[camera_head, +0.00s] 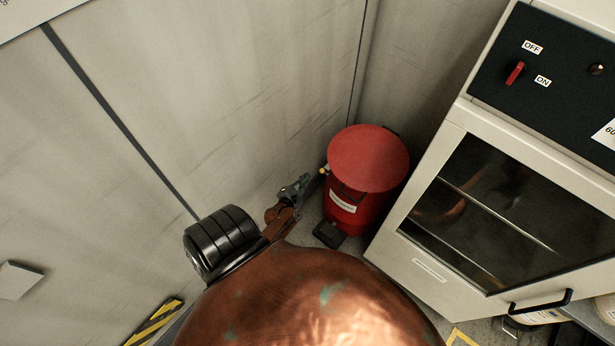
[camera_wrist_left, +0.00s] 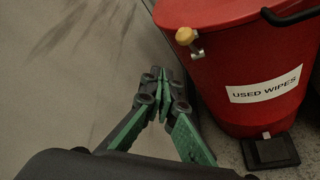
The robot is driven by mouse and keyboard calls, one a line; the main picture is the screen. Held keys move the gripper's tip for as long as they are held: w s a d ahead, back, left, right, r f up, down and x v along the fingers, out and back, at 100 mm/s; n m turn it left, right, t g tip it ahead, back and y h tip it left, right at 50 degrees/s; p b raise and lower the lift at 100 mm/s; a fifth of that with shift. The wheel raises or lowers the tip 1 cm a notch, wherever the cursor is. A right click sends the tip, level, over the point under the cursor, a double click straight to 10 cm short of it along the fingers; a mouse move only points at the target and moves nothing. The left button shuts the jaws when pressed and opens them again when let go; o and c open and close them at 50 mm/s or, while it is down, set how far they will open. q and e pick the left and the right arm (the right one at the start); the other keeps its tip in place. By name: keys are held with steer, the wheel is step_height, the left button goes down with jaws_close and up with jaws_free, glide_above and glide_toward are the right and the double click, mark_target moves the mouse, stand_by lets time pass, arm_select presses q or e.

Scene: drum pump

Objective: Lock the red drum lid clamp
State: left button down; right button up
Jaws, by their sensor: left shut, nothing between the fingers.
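The red drum (camera_head: 358,215) stands in the corner, upright, with its round red lid (camera_head: 370,155) on top. Its label reads "USED WIPES" in the left wrist view (camera_wrist_left: 266,86). The clamp is on the drum's left side near the rim. Its pale yellow knob (camera_head: 323,170) sticks out there, and it also shows with a metal bracket in the left wrist view (camera_wrist_left: 186,36). My left gripper (camera_head: 305,180) is shut and empty, left of the drum and a little below the knob, apart from it. Its green-padded fingers meet in the left wrist view (camera_wrist_left: 163,78). My right gripper is not seen.
A grey wall (camera_head: 220,90) runs close along the left of the drum. A pale cabinet (camera_head: 400,235) with a dark glass door stands close on its right. A black pedal (camera_head: 329,234) is on the floor at the drum's foot.

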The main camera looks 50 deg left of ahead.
arm_select(q)
steer(key=s+d+r+p, duration=0.1)
steer(key=s+d+r, duration=0.1)
steer(key=s+r, duration=0.1)
steer(key=shift+s+d+r, duration=0.15)
steer(key=shift+s+r, duration=0.2)
steer(key=shift+r, duration=0.3)
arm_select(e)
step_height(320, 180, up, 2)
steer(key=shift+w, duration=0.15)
